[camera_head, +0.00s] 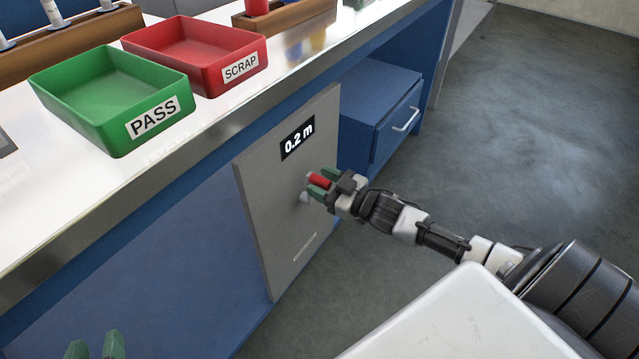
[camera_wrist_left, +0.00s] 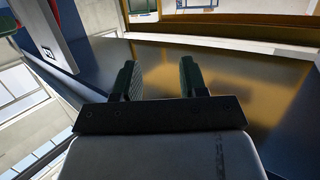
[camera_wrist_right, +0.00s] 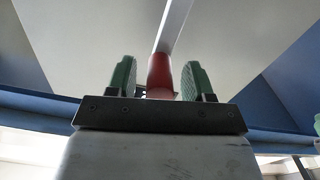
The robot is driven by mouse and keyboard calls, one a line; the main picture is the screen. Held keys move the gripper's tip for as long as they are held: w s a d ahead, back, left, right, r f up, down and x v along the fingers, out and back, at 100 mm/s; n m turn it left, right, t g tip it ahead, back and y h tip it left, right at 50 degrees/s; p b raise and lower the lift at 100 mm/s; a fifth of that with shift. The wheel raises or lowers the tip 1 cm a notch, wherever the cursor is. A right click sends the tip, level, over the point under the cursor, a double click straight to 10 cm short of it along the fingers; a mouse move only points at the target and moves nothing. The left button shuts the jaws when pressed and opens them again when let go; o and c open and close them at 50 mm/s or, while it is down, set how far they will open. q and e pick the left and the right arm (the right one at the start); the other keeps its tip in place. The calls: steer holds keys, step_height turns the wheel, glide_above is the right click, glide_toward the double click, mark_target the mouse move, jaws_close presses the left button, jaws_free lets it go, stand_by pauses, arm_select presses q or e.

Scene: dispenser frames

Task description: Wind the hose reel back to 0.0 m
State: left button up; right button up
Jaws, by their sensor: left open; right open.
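The hose reel's grey panel (camera_head: 262,200) is on the front of the blue bench, and its display (camera_head: 298,138) reads 0.2 m. A red crank handle (camera_head: 319,181) sticks out of the panel on a pale crank arm (camera_head: 305,197). My right gripper (camera_head: 318,184) is open with its green fingers on either side of the red handle. In the right wrist view the handle (camera_wrist_right: 160,76) stands between the two fingers, with a gap at least on the left side. My left gripper (camera_head: 96,346) is open and empty at the lower left. In the left wrist view its fingers (camera_wrist_left: 160,80) are apart with nothing between them.
A green PASS tray (camera_head: 75,103) and a red SCRAP tray (camera_head: 196,72) stand on the white bench top above. A blue drawer unit (camera_head: 392,125) with a handle is just right of the panel. The floor (camera_head: 540,120) on the right is clear.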

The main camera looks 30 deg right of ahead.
arm_select(q)
steer(key=shift+w+d+r+t, duration=0.15)
steer(key=shift+r+t, duration=0.15)
steer(key=shift+r, duration=0.1)
arm_select(e)
steer(key=shift+w+a, duration=0.2)
steer(key=shift+w, duration=0.25)
jaws_close()
